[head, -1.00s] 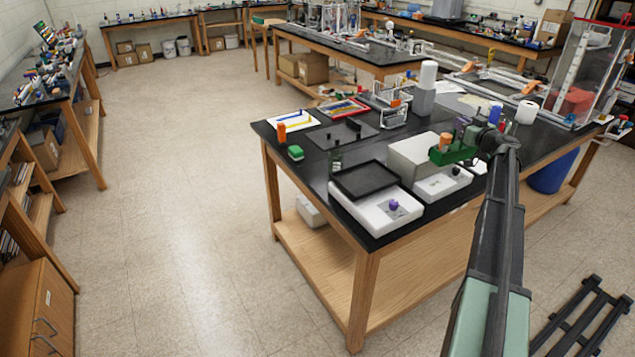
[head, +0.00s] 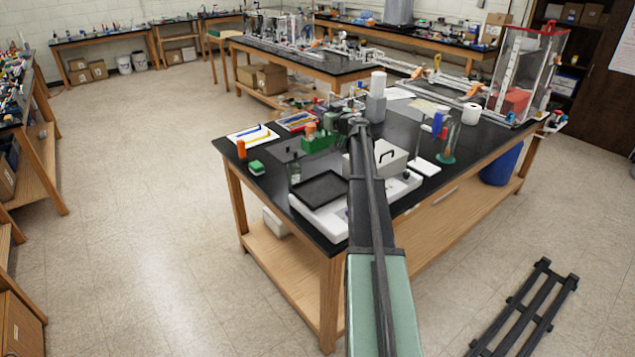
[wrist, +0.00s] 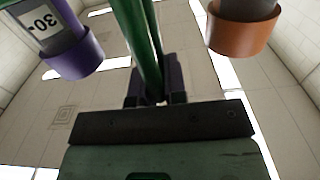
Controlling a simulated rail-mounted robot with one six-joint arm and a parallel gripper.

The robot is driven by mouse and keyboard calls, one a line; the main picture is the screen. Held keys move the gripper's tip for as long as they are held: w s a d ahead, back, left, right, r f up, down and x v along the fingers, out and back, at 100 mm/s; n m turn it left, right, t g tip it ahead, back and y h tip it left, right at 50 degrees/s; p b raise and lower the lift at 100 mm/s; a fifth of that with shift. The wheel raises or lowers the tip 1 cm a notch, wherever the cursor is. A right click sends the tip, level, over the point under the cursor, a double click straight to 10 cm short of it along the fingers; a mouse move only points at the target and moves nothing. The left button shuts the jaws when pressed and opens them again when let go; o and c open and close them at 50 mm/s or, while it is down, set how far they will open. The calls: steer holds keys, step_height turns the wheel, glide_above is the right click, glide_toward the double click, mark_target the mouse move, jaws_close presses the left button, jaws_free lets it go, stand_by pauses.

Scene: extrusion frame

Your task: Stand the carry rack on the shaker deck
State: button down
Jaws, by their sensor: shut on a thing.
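The green carry rack (head: 318,144) hangs from my gripper (head: 357,123) over the black-topped bench, behind the shaker. It carries an orange-capped item (head: 311,128). In the wrist view my gripper (wrist: 155,96) is shut on the rack's green handle (wrist: 146,40), with a purple-collared vessel (wrist: 65,45) to its left and an orange-collared one (wrist: 243,25) to its right. The shaker deck looks to be the black, rimmed tray (head: 320,188) on a white base near the bench's front edge. My arm hides part of the base's right side. The deck looks empty.
A pale grey box with a handle (head: 388,157) stands right of my arm. A dark bottle (head: 294,172) stands at the deck's back left. A green block (head: 256,168) and an orange cylinder (head: 241,149) lie further left. A grey-and-white tower (head: 376,100) stands behind.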

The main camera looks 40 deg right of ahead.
step_height(320, 180, down, 20)
steer(key=b, duration=1.9)
steer(key=c, duration=1.2)
jaws_free()
steer(key=shift+r, duration=0.1)
steer(key=shift+o, duration=0.2)
steer(key=s, duration=1.2)
steer(key=s+a+f+n+g+y, duration=0.1)
steer(key=a+f+g+y, duration=0.15)
steer(key=a, duration=0.85)
steer(key=s+a+f+n+g+y, duration=0.1)
steer(key=a+f+g, duration=0.25)
steer(key=a, duration=0.85)
steer(key=s+a+f+n+g+y, duration=0.1)
steer(key=a+f+g+y, duration=0.15)
steer(key=a, duration=0.85)
steer(key=s+a+f+m+g+h, duration=0.1)
steer(key=s+a+f+g+h, duration=0.2)
steer(key=s+a, duration=0.5)
steer(key=s+a+f+m+g+h, duration=0.2)
steer(key=s+a+f+g, duration=0.3)
steer(key=s, duration=0.8)
steer(key=a+g+h, duration=0.1)
steer(key=a, duration=0.2)
steer(key=shift+s+a+f, duration=0.15)
steer(key=shift+f, duration=0.05)
